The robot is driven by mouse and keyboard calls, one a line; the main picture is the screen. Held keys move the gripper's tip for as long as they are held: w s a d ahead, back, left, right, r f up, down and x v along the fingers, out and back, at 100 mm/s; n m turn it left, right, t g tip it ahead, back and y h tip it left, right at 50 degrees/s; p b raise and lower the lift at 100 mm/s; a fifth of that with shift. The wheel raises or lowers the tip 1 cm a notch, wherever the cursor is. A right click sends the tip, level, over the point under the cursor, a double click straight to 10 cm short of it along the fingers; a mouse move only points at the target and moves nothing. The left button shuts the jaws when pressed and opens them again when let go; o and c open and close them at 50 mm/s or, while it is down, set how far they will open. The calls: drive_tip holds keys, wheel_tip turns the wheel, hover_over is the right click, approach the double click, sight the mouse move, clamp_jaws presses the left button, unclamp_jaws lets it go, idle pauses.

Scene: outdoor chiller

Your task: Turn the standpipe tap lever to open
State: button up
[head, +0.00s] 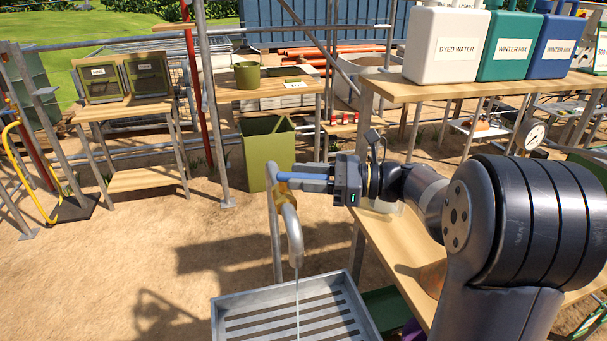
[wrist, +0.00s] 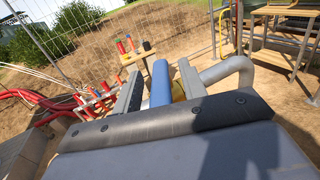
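The standpipe (head: 293,228) is a grey pipe with a down-curved spout over a slatted tray. A thin stream of water (head: 298,300) falls from the spout. My gripper (head: 308,179) reaches in from the right, its fingers along the lever. In the wrist view the blue lever (wrist: 161,84) lies between my two grey fingers, with a narrow gap visible on each side. My gripper (wrist: 160,84) straddles it, slightly open. The tap body is mostly hidden there.
The grey slatted tray (head: 290,312) stands below the spout. A wooden bench (head: 400,262) stands right of the standpipe, under my arm. White, green and blue containers stand on a shelf (head: 470,88) at the upper right. Sandy ground left of the standpipe is clear.

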drive_tip(key=shift+a, duration=0.2)
clamp_jaws()
idle(0.3)
idle(1.1)
